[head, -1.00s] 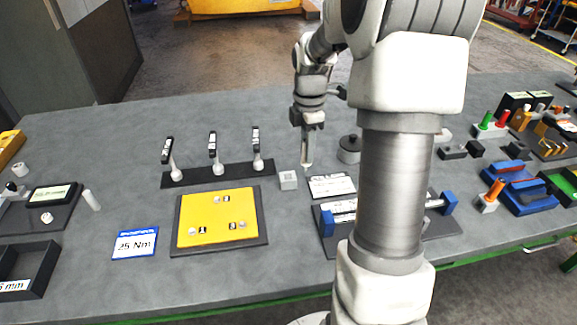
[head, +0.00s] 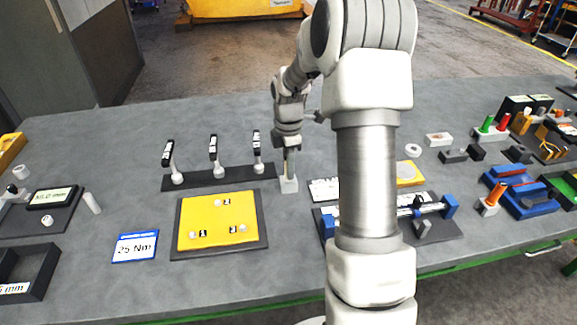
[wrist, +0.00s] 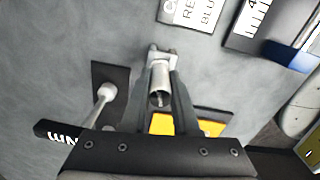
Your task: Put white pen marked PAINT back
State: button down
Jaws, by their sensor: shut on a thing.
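My gripper (head: 289,158) is shut on a pale whitish pen (wrist: 160,82), held roughly upright between the fingers. No PAINT marking can be read on it. A small light grey block (head: 288,185) stands on the table directly under the gripper, and it also shows in the wrist view (wrist: 161,53). The pen's lower end meets the block's top; I cannot tell how far it is inside. The fingers hide much of the pen.
A black rack with several upright handles (head: 213,160) is close on the left. A yellow plate on a dark base (head: 217,220) lies at front left. A white lettered card (head: 324,189) is just right of the block. My arm hides part of the table.

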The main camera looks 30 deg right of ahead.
jog(key=shift+f, duration=0.2)
jog(key=c, duration=0.7)
grip_release()
jog(key=shift+r, duration=0.1)
notch_tip(320, 180, up, 12)
jog(key=shift+r+p, duration=0.1)
jog(key=shift+p, duration=0.35)
